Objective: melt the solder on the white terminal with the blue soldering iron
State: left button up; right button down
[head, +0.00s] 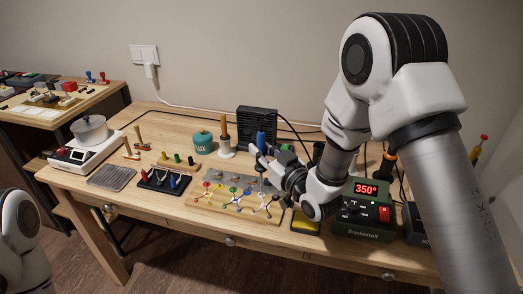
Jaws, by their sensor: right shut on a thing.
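The blue soldering iron (261,138) is upright in my right gripper (262,160), its blue handle above the fingers. Its thin shaft points down at the wooden terminal board (215,211) on the workbench. The board carries several small coloured terminals and pale wire-like parts. I cannot pick out the white terminal for certain, and I cannot tell whether the tip touches anything. My left gripper is out of view; only part of my left arm shows at the lower left.
The green soldering station (362,228), showing 350°, stands right of the board, with a yellow sponge (304,224) beside it. A black fan-like box (257,117), teal pot (203,143), black tool rack (164,181) and grey tray (111,177) also stand on the workbench (160,113).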

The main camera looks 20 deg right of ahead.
aim_at(262, 134)
jog(key=shift+f+b, duration=0.5)
jog(key=shift+f, duration=0.2)
jog(key=shift+b, duration=0.6)
dwell(2.5)
jog(key=shift+r+p, duration=2.6)
jog(key=shift+r, duration=0.95)
